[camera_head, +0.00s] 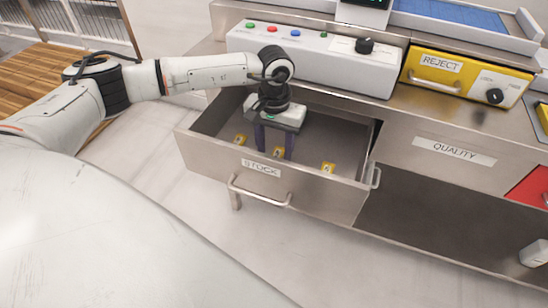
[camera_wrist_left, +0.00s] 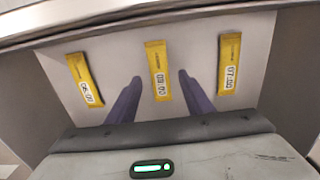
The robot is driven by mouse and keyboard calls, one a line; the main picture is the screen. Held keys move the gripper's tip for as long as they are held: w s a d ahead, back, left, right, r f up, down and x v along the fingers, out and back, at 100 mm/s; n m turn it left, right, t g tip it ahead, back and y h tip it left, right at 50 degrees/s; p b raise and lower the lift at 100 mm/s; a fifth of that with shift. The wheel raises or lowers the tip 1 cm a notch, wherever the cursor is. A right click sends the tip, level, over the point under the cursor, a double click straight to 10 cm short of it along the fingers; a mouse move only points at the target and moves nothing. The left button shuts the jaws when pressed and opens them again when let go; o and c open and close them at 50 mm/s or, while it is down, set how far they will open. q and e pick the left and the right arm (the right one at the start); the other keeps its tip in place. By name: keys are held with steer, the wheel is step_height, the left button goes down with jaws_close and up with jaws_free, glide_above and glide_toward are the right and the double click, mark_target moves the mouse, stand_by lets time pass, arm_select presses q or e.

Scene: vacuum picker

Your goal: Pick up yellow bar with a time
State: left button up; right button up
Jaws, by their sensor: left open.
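Three yellow bars with printed time labels lie in the open STOCK drawer (camera_head: 345,158). In the wrist view they are the left bar (camera_wrist_left: 82,75), the middle bar (camera_wrist_left: 157,62) and the right bar (camera_wrist_left: 229,58). The printed times are small and hard to read for certain. In the head view the bars also show at left (camera_head: 240,140), middle (camera_head: 279,152) and right (camera_head: 328,168). My left gripper (camera_head: 275,151) points down into the drawer, open, with its purple fingers (camera_wrist_left: 160,76) on either side of the middle bar in the picture. Contact cannot be told.
A white control box (camera_head: 310,62) with coloured buttons and a black knob stands behind the drawer. A yellow REJECT unit (camera_head: 465,75) is to its right. The QUALITY front (camera_head: 440,150) is right of the drawer. The drawer walls surround my gripper.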

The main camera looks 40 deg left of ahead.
arm_select(q)
steer(key=shift+f, duration=0.7)
steer(key=c, duration=1.1)
